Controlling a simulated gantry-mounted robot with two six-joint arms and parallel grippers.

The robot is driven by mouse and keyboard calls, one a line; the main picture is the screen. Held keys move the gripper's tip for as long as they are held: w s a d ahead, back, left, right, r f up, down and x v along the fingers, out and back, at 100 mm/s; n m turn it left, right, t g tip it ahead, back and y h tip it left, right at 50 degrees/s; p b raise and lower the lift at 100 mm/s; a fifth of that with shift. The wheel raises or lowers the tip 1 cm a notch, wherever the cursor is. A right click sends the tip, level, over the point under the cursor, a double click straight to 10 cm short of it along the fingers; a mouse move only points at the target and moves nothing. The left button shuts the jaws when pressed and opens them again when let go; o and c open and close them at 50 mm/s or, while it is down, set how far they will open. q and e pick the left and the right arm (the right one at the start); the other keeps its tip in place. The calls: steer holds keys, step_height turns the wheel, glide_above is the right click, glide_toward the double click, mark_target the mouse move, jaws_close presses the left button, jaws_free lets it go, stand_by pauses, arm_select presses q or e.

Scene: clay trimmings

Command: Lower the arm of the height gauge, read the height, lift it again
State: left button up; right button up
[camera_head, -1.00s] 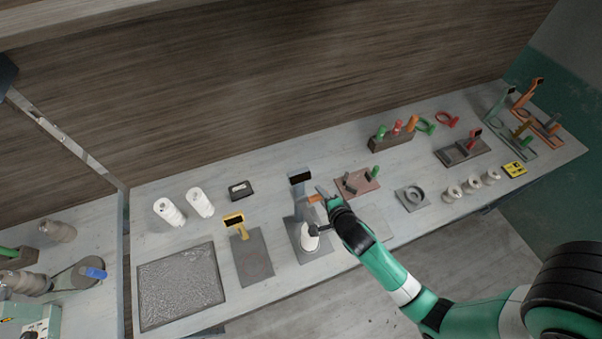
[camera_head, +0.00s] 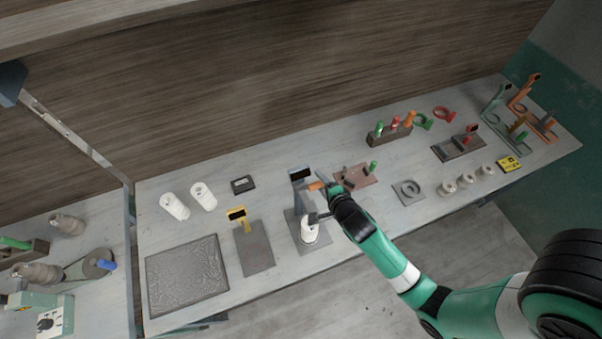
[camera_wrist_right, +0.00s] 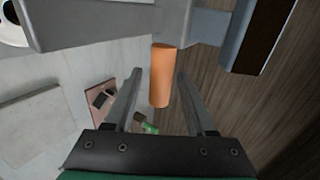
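The height gauge has a blue-grey column with a dark display (camera_head: 300,174) at its top and a grey base plate (camera_head: 323,240) on the bench. Its orange handle (camera_head: 315,186) sticks out from the column to the right. Its dark measuring arm (camera_head: 318,216) is near the top of a white cylindrical piece (camera_head: 309,233) standing on the base. I cannot tell whether they touch. My right gripper (camera_head: 326,183) is at the handle. In the right wrist view the orange handle (camera_wrist_right: 161,80) lies between its two spread fingers, with gaps beside it. My left gripper is out of view.
A yellow gauge (camera_head: 237,214) on a grey plate and a textured slab (camera_head: 187,280) stand to the left. Two white cylinders (camera_head: 203,196) and a black box (camera_head: 243,184) are behind. To the right are a reddish board (camera_head: 352,181) and a grey ring (camera_head: 408,189).

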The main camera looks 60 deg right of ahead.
steer(key=o, duration=0.6)
steer(key=shift+o, duration=0.2)
steer(key=shift+p+v, duration=1.65)
steer(key=shift+v, duration=1.85)
steer(key=shift+s+a+r, duration=0.25)
steer(key=shift+s+a, duration=0.05)
steer(key=shift+s, duration=0.05)
